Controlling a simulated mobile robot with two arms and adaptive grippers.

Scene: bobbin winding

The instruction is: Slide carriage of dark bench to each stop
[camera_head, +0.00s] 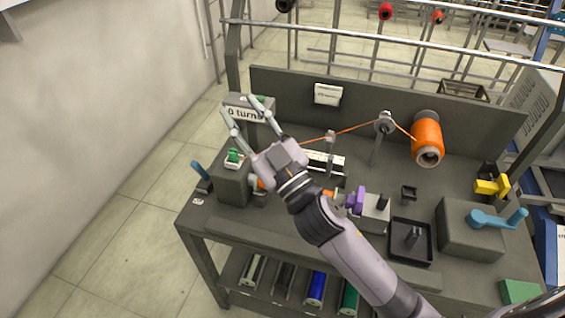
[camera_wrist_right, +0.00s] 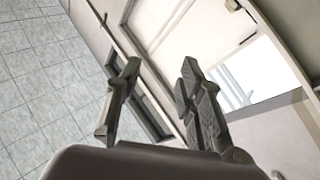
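The dark bench (camera_head: 300,226) carries a winding set-up. An orange thread runs from an orange spool (camera_head: 427,133) over a pulley (camera_head: 385,122) to a small upright guide (camera_head: 330,137), which appears to be the carriage. A white scale strip (camera_head: 325,160) lies below the guide, partly hidden by my arm. My right gripper (camera_head: 238,104) is open above the bench's left part, in front of the "0 turns" display and left of the guide. In the right wrist view its fingers (camera_wrist_right: 161,65) are apart with nothing between them. My left gripper is not in view.
A grey box with a green switch (camera_head: 233,156) and a blue lever (camera_head: 201,171) stand at the left. Purple clamp (camera_head: 357,200), black tray (camera_head: 412,258), blue crank (camera_head: 497,219) and yellow part (camera_head: 491,186) stand to the right. A back panel and metal rails bound the rear.

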